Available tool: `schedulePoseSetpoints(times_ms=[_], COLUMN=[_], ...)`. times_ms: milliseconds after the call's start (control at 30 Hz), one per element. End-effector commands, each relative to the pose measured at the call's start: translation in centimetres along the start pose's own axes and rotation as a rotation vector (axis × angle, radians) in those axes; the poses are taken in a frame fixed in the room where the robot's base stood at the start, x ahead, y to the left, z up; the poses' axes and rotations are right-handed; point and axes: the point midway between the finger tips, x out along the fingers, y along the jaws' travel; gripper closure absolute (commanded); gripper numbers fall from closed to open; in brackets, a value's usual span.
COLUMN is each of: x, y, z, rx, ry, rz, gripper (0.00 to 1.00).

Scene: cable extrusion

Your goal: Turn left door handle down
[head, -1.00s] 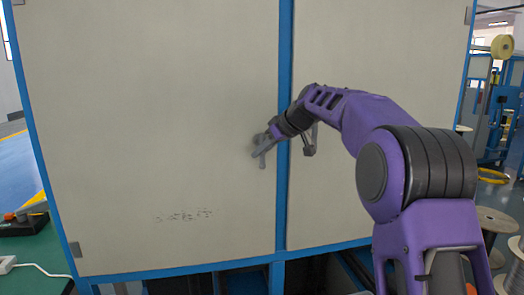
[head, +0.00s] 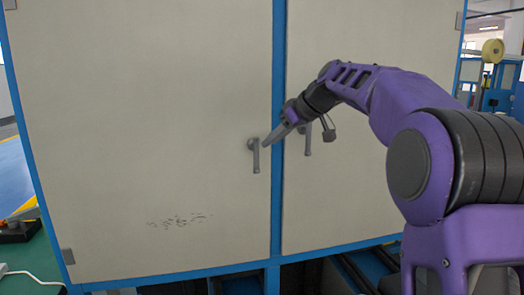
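The left door handle (head: 256,158) is a grey lever on a round base at the right edge of the left cabinet door (head: 140,110). Its lever hangs straight down. My gripper (head: 267,141) is just to the right of the handle's base, its tips pointing left and slightly down. The tips overlap the handle's upper part in the picture; I cannot tell whether they touch it. The fingers show from the side as one narrow shape, so their opening is hidden.
The right door (head: 350,200) has a similar handle (head: 307,142), hanging down just below my wrist. A blue frame post (head: 278,215) separates the doors. A green table (head: 32,258) stands at the lower left. Spools and blue machinery are at the far right.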

Motion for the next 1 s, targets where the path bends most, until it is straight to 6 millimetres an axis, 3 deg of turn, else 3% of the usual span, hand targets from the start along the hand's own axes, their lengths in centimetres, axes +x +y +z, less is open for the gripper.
schedulePoseSetpoints(times_ms=[200,400,1000], x=[-5.2,-7.9,-8.4], y=[0.1,0.0,0.1], z=[-0.1,0.0,0.0], rx=[-0.001,-0.001,-0.001], ry=[0.001,-0.001,-0.014], rz=[0.003,0.001,0.029], gripper=[0.67,0.67,0.67])
